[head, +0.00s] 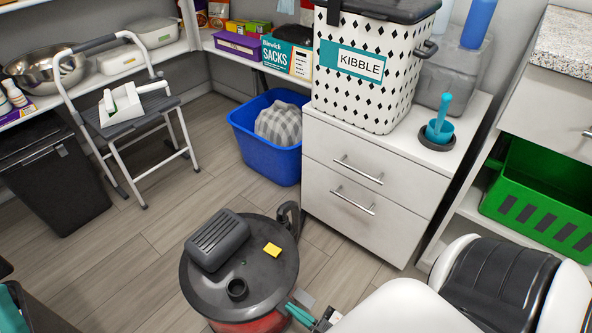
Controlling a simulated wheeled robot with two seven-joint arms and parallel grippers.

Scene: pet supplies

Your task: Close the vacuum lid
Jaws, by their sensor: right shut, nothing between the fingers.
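The vacuum stands on the floor at the bottom centre, with a red body (250,324) under a wide round black lid (205,291). On the lid are a grey vented box (217,240), a dark round port (237,289) and a yellow tab (272,250). I cannot tell from this angle whether the lid sits fully down on the body. My right gripper (291,308) has teal fingers, shut and empty, at the lid's lower right edge. I cannot tell whether they touch it. My left gripper is not in view.
A white drawer cabinet (330,200) stands behind the vacuum, with a kibble bin (335,90) on top. A blue basket (265,160) holds a grey checked bundle. A step stool (165,150) and black bin (60,185) stand at left. The floor (140,240) left of the vacuum is clear.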

